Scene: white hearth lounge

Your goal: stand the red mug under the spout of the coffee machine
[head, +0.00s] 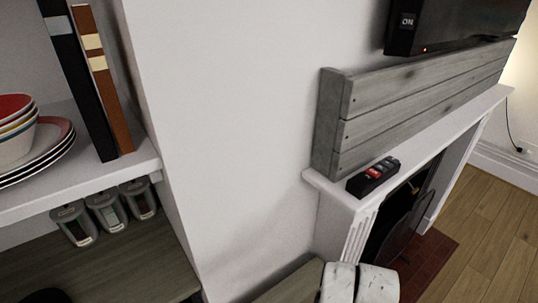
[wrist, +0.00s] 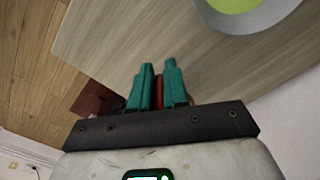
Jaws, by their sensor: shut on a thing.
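My gripper (wrist: 158,72) shows in the wrist view with its teal fingers close together. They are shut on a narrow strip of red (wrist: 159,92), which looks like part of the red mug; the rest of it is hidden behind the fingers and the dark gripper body. In the head view the gripper and the mug cannot be made out. I cannot make out the coffee machine or its spout in either view.
A grey-brown wood-grain surface (wrist: 110,40) lies beyond the fingers, with a grey-rimmed green round thing (wrist: 243,5). The head view shows a shelf (head: 105,177) with bowls (head: 17,140) and books, a white wall, and a mantel (head: 430,140) bearing a dark remote-like object (head: 373,178).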

